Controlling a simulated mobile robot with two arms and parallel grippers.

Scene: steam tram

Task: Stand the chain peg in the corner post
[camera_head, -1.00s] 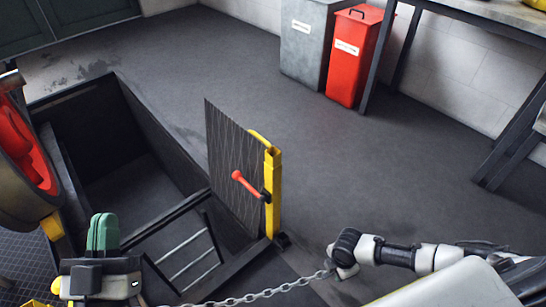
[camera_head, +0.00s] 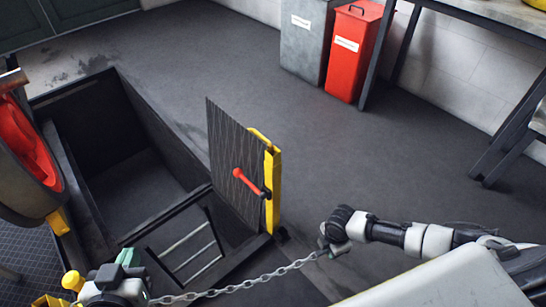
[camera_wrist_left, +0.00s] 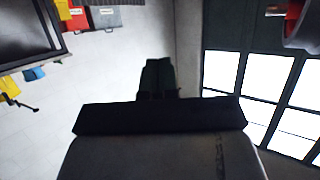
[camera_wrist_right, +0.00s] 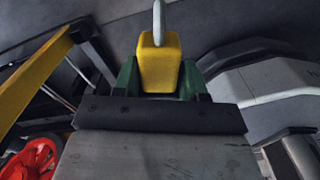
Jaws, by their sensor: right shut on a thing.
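A yellow corner post (camera_head: 271,190) stands upright at the near corner of the floor pit, beside a raised ribbed panel. My right gripper is shut on the yellow block of the chain peg (camera_wrist_right: 160,62). A metal link rises from the block's top in the right wrist view; its lower part is hidden. In the head view my right gripper (camera_head: 336,247) is right of the post and apart from it, its fingers hard to make out. The chain (camera_head: 245,281) runs from there to the lower left. My left gripper (camera_head: 127,257) is low at the left; its fingers (camera_wrist_left: 158,75) look closed and empty.
The open pit (camera_head: 125,165) lies left of the post. A red handle (camera_head: 250,183) juts out by the panel (camera_head: 225,150). A grey bin (camera_head: 303,40) and a red bin (camera_head: 350,60) stand at the back, beside a workbench.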

